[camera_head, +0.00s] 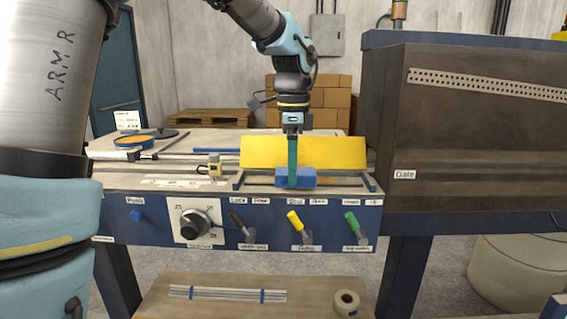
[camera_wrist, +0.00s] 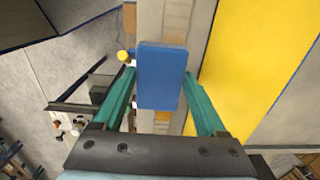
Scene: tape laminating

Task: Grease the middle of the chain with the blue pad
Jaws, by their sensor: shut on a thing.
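My gripper (camera_head: 292,165) is shut on the blue pad (camera_head: 306,178) with its teal fingers pointing down. It holds the pad at the front of the machine table (camera_head: 115,177), in front of the yellow panel (camera_head: 262,152). In the wrist view the blue pad (camera_wrist: 161,77) sits between the two teal fingers, over a pale strip with tan patches (camera_wrist: 175,20). I cannot make out the chain clearly; the pad covers part of the strip. I cannot tell whether the pad touches it.
A front panel has a round dial (camera_head: 191,224), a yellow lever (camera_head: 295,222) and a green lever (camera_head: 352,222). A dark cabinet (camera_head: 470,150) stands close on the right. A small gauge-like fixture (camera_head: 214,167) stands left of the pad. A tape roll (camera_head: 346,301) lies on the lower shelf.

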